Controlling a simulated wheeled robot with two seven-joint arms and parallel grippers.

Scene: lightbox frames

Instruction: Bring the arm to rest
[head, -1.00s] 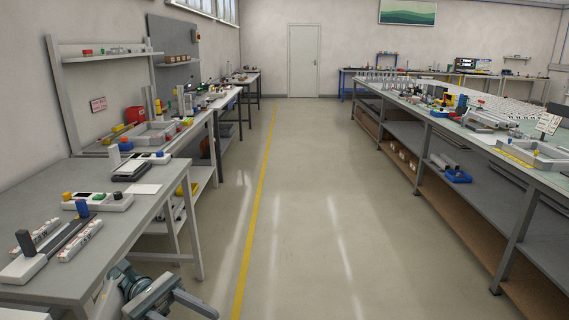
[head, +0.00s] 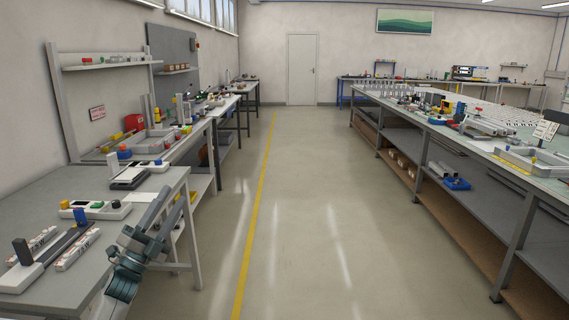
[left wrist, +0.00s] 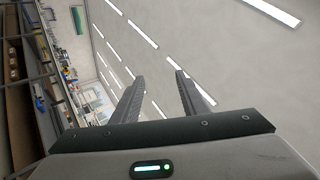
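My left gripper (head: 168,204) is in the head view at the lower left, raised with its fingers pointing up and away. It appears beside the right edge of the near left workbench (head: 80,185). In the left wrist view the two dark fingers of this gripper (left wrist: 160,77) stand apart with nothing between them, so it is open and empty. Behind them the wrist view shows ceiling light strips. My right gripper is not in view.
The near left bench holds a white box with coloured buttons (head: 95,210) and a dark-topped device (head: 128,179). A long bench (head: 480,140) with many items runs along the right. The floor aisle with a yellow line (head: 256,195) is clear between them.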

